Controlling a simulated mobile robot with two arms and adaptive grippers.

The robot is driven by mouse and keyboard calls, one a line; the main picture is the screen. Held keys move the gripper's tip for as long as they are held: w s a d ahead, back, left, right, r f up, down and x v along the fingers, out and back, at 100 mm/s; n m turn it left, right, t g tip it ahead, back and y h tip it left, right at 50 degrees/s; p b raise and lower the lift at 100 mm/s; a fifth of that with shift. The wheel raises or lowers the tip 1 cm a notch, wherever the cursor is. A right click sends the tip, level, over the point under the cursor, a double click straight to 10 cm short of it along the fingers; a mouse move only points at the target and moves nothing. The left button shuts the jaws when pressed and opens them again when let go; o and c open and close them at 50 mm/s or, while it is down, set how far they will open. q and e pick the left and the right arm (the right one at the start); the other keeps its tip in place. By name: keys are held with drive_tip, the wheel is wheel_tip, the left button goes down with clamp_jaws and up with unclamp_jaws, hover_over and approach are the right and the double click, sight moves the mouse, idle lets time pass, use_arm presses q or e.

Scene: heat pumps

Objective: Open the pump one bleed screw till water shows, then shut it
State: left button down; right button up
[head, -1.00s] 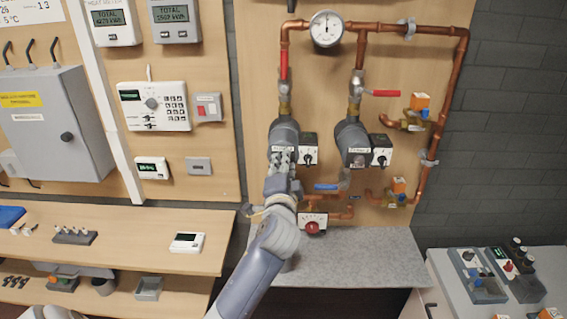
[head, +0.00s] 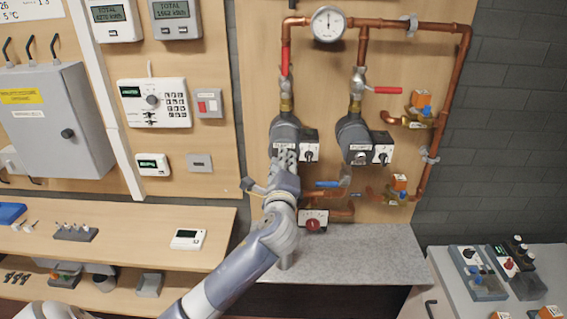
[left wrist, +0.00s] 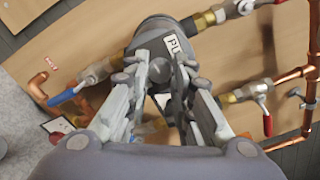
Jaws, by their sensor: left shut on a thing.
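Pump one (head: 284,128) is the left dark grey pump on the wooden board, with a grey box and black knob (head: 309,156) at its right. My left gripper (head: 285,158) is at the front face of pump one, under its label. In the left wrist view the fingers (left wrist: 165,68) reach the face of pump one (left wrist: 160,30), just by the white label (left wrist: 173,44). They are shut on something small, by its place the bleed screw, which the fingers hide. No water shows at the pump face. My right gripper is not in view.
Pump two (head: 353,135) is close on the right. A gauge (head: 328,24), copper pipes and red-handled valves (head: 387,91) surround the pumps. A blue-handled valve (head: 327,185) and a red knob (head: 312,225) lie below. The grey shelf (head: 350,255) underneath is mostly clear.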

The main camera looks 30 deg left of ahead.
use_arm(q)
drive_tip(key=shift+a+r+m, duration=0.15)
drive_tip(key=shift+r+m, duration=0.25)
drive_tip(key=shift+r, duration=0.05)
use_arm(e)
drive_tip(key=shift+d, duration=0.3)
use_arm(q)
drive_tip(key=c, duration=1.4)
unclamp_jaws()
drive_tip(key=shift+w, duration=0.1)
drive_tip(key=shift+c, duration=0.2)
drive_tip(key=shift+o, duration=0.4)
drive_tip(key=shift+w+f, duration=0.15)
drive_tip(key=shift+f, duration=0.2)
drive_tip(key=v, duration=1.2)
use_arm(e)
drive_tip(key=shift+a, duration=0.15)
use_arm(q)
drive_tip(key=shift+a, duration=0.1)
